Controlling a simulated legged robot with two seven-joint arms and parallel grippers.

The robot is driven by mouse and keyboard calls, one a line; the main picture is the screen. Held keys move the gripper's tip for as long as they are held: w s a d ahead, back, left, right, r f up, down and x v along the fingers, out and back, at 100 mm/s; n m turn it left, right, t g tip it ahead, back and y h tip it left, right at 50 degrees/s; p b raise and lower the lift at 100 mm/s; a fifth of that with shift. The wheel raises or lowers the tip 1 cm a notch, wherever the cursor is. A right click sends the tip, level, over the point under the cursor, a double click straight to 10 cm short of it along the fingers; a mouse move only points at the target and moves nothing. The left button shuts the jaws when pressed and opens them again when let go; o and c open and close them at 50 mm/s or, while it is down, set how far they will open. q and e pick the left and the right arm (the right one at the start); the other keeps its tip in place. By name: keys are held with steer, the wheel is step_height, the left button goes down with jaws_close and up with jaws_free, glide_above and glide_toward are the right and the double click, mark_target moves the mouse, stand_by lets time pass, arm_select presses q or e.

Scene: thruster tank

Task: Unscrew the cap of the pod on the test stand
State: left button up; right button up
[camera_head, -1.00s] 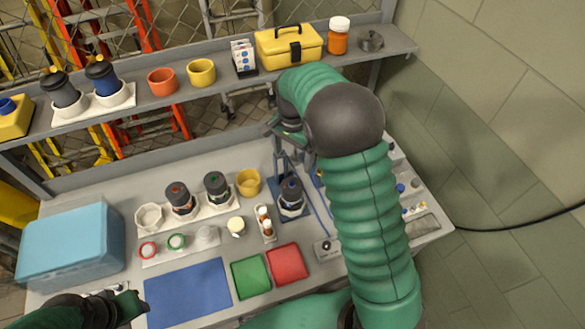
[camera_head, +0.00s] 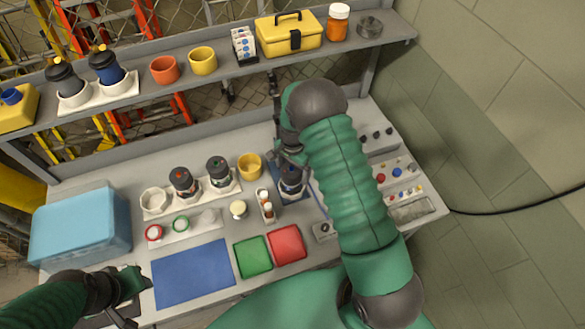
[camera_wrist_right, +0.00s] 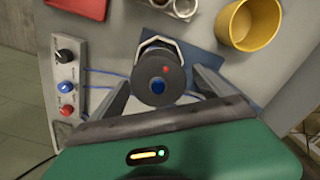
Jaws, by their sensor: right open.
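The pod (camera_head: 291,183) stands upright on the blue base of the test stand (camera_head: 277,173). In the right wrist view its dark round cap (camera_wrist_right: 172,72) has a blue centre and a red dot, and a pale bracket shows behind it. My right gripper (camera_head: 287,152) is just above and behind the pod, partly covering it in the head view. In the right wrist view the right gripper's fingers (camera_wrist_right: 160,88) are apart, one on each side of the cap, with gaps to it. My left gripper (camera_head: 132,282) is low at the left; its jaws are unclear.
A yellow cup (camera_head: 249,166) and a white rack with two dark pods (camera_head: 184,182) stand left of the stand. A control panel with knobs (camera_head: 397,172) is at the right. Blue, green and red mats (camera_head: 287,244) lie in front. A shelf (camera_head: 220,75) runs above the bench.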

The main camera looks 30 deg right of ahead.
mark_target(293, 167)
steer(key=c, duration=1.4)
steer(key=o, duration=0.7)
steer(key=c, duration=0.6)
steer(key=n, duration=0.3)
steer(key=shift+b, duration=0.35)
steer(key=shift+c, duration=0.2)
steer(key=n, duration=0.5)
steer(key=shift+n, duration=0.3)
steer(key=shift+r+p, duration=0.45)
steer(key=shift+r, duration=0.35)
steer(key=shift+r+p, duration=1.3)
steer(key=shift+r, duration=0.65)
